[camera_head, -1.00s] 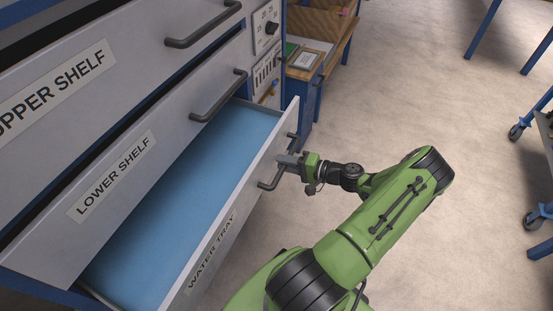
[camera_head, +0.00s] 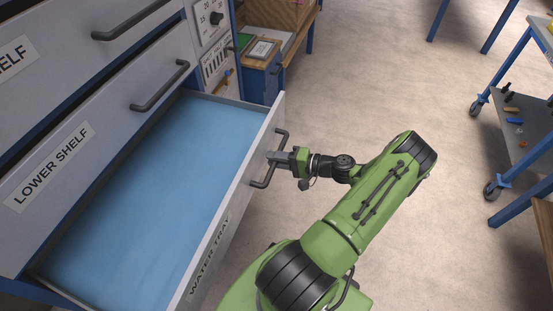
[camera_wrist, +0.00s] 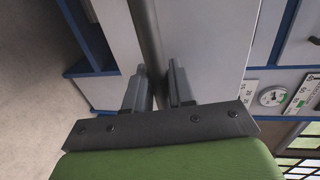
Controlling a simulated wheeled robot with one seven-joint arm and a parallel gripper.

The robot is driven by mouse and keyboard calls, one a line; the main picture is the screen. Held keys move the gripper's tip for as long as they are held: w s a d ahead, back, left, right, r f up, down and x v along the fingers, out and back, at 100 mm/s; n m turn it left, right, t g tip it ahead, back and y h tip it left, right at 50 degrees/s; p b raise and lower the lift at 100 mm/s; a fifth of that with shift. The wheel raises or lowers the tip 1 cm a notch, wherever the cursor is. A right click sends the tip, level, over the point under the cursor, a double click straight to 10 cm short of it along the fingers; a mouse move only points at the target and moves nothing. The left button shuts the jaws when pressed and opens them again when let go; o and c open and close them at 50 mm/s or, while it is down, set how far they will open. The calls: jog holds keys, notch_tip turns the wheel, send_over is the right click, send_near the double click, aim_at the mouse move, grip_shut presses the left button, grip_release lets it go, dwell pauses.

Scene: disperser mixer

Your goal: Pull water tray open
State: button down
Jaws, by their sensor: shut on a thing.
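The water tray (camera_head: 240,187) is a drawer with a grey front, a blue inside and a "WATER TRAY" label, and it stands well out from the cabinet. Its inside looks empty. My gripper (camera_head: 274,158) is shut on the tray's dark bar handle (camera_head: 261,184), at the middle of the bar. In the wrist view the two fingers (camera_wrist: 156,88) sit on either side of the handle (camera_wrist: 147,38), with the grey tray front behind it.
Above the tray are the lower shelf drawer (camera_head: 105,125) and another shelf drawer (camera_head: 62,50), each with a bar handle. A control panel (camera_head: 212,22) is beyond the tray. A blue cart (camera_head: 520,120) stands at the right. The floor (camera_head: 400,70) between is clear.

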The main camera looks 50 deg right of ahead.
jog(key=c, duration=1.1)
grip_release()
jog(key=p+v, duration=0.2)
jog(key=v, duration=1.3)
jog(key=shift+s, duration=0.35)
